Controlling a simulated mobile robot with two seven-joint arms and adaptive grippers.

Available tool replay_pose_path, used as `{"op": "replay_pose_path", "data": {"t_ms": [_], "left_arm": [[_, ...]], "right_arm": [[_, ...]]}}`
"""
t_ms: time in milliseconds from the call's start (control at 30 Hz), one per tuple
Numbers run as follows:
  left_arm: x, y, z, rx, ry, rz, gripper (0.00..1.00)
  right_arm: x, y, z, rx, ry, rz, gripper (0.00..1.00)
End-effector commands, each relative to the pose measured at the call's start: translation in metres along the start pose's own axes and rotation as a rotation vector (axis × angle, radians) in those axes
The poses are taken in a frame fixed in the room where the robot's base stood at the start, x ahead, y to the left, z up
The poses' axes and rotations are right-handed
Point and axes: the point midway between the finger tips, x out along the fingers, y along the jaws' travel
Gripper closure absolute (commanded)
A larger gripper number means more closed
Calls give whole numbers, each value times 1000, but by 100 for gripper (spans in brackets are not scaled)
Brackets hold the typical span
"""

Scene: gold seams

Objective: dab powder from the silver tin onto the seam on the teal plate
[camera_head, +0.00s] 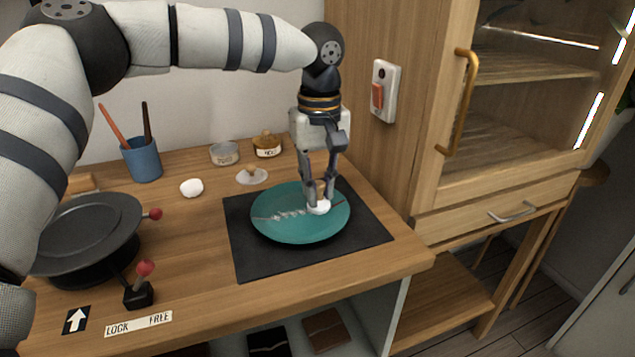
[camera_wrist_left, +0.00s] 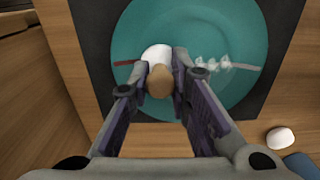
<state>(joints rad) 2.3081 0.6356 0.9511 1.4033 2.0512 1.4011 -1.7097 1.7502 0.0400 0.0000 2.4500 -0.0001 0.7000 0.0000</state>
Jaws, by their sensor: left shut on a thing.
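The teal plate (camera_head: 290,232) lies on a black mat. A seam crosses it, with a grey stretch and whitish powdery blobs (camera_head: 288,214) on the left and a dark red stretch (camera_head: 340,203) on the right. My left gripper (camera_head: 320,200) is shut on a dabber with a white pad (camera_head: 319,207). The pad is over the seam between blobs and red stretch; I cannot tell if it touches. In the left wrist view, the dabber's wooden knob (camera_wrist_left: 160,82) is between my fingertips, with the red stretch (camera_wrist_left: 126,63) beside it. The silver tin (camera_head: 224,154) stands open at the back.
A gold-coloured tin (camera_head: 267,145) stands right of the silver one. A pale disc with a knob (camera_head: 252,175) and a white pad (camera_head: 191,187) lie nearby. A blue cup (camera_head: 142,160) holds brushes. A dark turntable (camera_head: 88,225) and red-knobbed lever (camera_head: 143,280) are left. A cabinet stands right.

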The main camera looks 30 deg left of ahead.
Motion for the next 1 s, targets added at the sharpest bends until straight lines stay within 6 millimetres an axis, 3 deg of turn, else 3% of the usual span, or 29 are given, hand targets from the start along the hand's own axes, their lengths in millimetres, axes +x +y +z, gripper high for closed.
{"op": "replay_pose_path", "data": {"t_ms": [533,1000], "left_arm": [[-3,-32,0,-1,0,-4,100],[0,-47,-8,-1,-4,-6,100]], "right_arm": [[-18,-1,-13,0,61,-2,60],[-17,-1,-13,0,59,-2,60]]}}
